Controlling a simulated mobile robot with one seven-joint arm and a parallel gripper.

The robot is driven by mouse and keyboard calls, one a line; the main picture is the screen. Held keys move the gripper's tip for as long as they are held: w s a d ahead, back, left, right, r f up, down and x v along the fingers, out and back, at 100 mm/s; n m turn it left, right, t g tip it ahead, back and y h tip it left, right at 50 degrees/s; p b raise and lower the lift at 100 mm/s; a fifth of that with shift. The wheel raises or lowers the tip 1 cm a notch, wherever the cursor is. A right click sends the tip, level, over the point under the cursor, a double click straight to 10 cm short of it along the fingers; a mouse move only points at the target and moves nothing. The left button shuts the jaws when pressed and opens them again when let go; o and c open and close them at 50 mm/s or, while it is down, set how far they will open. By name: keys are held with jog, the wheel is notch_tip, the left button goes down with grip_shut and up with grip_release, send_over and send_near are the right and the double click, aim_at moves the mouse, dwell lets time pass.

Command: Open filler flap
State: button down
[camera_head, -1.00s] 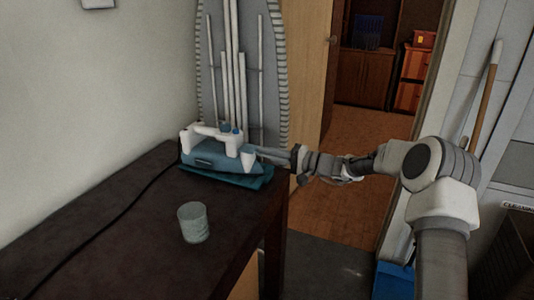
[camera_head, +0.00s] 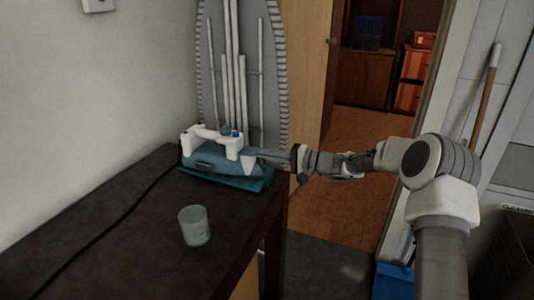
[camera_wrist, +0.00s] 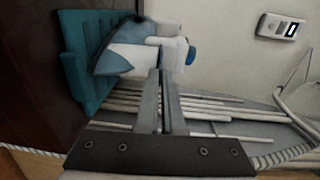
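The blue-and-white steam iron (camera_head: 212,157) rests on a teal base (camera_head: 240,182) at the far right end of the dark table. It has a white top and small blue knobs. The wrist view shows the iron (camera_wrist: 125,58) on the ribbed teal base (camera_wrist: 85,40). My gripper (camera_head: 250,153) reaches in from the right at the iron's right end. In the wrist view my gripper (camera_wrist: 160,73) has its fingers side by side with only a thin slit between them, tips right by the white part. Contact is unclear. I cannot make out the filler flap.
A glass (camera_head: 194,226) stands on the table (camera_head: 130,245) in front of the iron. A dark cord runs along the table's left side. An ironing board (camera_head: 270,75) leans upright behind the iron. A wooden door (camera_head: 312,60) and an open doorway are at the back.

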notch_tip(320, 180, up, 2)
jog(key=r+h+p, duration=0.1)
jog(key=h+p, duration=0.1)
jog(key=p, duration=0.2)
jog(key=g+h+p, duration=0.3)
jog(key=h+p, duration=0.3)
jog(key=p, duration=0.7)
send_near(246, 150)
jog(key=shift+w+a+f, duration=0.1)
jog(key=shift+w+a, duration=0.05)
jog(key=shift+a, duration=0.45)
jog(key=shift+w+a+f, duration=0.1)
jog(key=shift+w+a, duration=0.05)
jog(key=shift+a, duration=0.45)
jog(key=h+p, duration=0.1)
jog(key=p, duration=0.1)
jog(key=a+r+h+p, duration=0.1)
jog(key=p, duration=0.2)
jog(key=shift+w+a+g+p, duration=0.2)
jog(key=shift+w+g+p, duration=0.05)
jog(key=shift+g+p, duration=0.05)
jog(key=shift+w+a+g+h+p, duration=0.2)
jog(key=shift+a+h+p, duration=0.15)
jog(key=shift+h+p, duration=0.35)
jog(key=shift+w+a+g+h+p, duration=0.1)
jog(key=shift+a+g+h+p, duration=0.1)
jog(key=shift+a+h+p, duration=0.4)
jog(key=shift+w+a+r+g+h+p, duration=0.15)
jog(key=shift+a+g+h+p, duration=0.2)
jog(key=shift+h+p, duration=0.5)
